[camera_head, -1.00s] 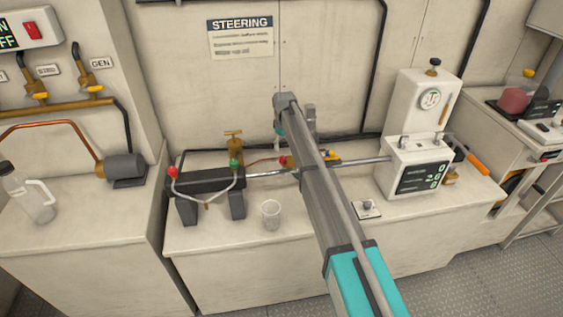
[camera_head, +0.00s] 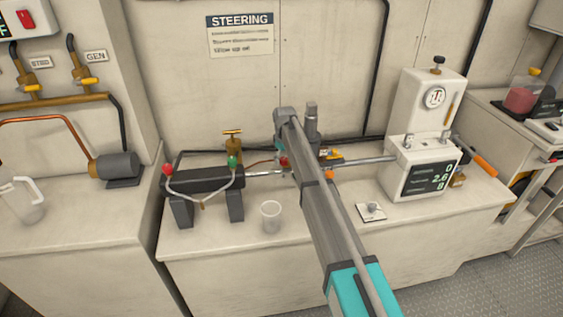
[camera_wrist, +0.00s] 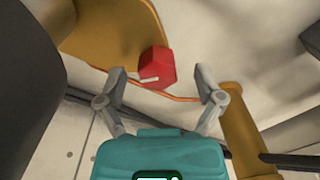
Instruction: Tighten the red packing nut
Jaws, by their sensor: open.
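The red packing nut (camera_wrist: 157,68) is a six-sided red piece with a pale mark on one face, seated at the end of a brass-coloured body (camera_wrist: 105,35) in the wrist view. My gripper (camera_wrist: 161,77) is open, with one finger to each side of the nut and visible gaps between them. I cannot tell the depth of the fingertips relative to the nut. In the head view a small red piece, likely the same nut (camera_head: 284,161), shows beside my arm on the rod line; my arm hides most of the gripper there.
A dark cylinder (camera_head: 203,181) with red and green fittings stands left on the bench. A clear cup (camera_head: 270,216) stands in front. A white pump unit with a display (camera_head: 430,178) is at right. A copper line (camera_wrist: 150,89) runs close by the nut.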

